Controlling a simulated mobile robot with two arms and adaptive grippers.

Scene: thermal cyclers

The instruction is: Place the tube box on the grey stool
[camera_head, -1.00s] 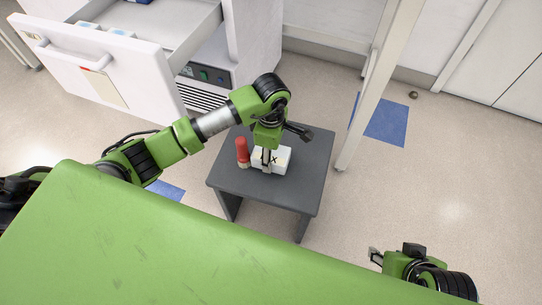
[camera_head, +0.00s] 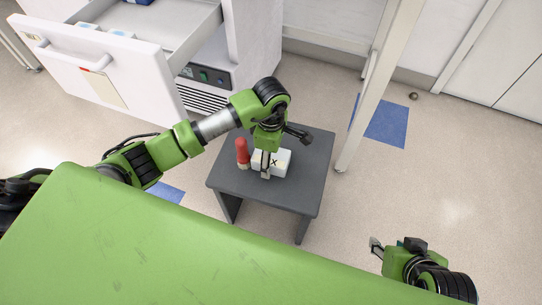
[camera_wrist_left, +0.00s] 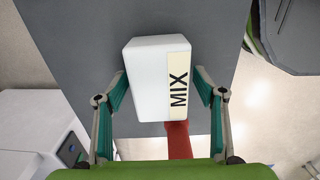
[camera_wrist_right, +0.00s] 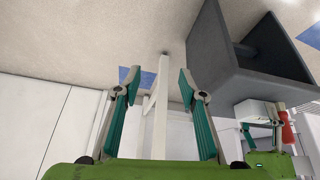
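The white tube box (camera_head: 283,161), marked MIX, sits on top of the grey stool (camera_head: 305,160). In the left wrist view the box (camera_wrist_left: 150,85) lies between the fingers of my left gripper (camera_wrist_left: 160,70), over the grey stool top (camera_wrist_left: 85,50). The fingers are spread, with their tips very close to the box's two sides; slim gaps seem to show. My left gripper (camera_head: 265,166) points down at the box from above. My right gripper (camera_wrist_right: 160,68) is open and empty, away to the right of the stool; it also shows in the head view (camera_head: 374,250).
An open white drawer (camera_head: 115,70) is at the upper left. A pale post (camera_head: 375,90) rises just right of the stool. The floor to the right is mostly clear.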

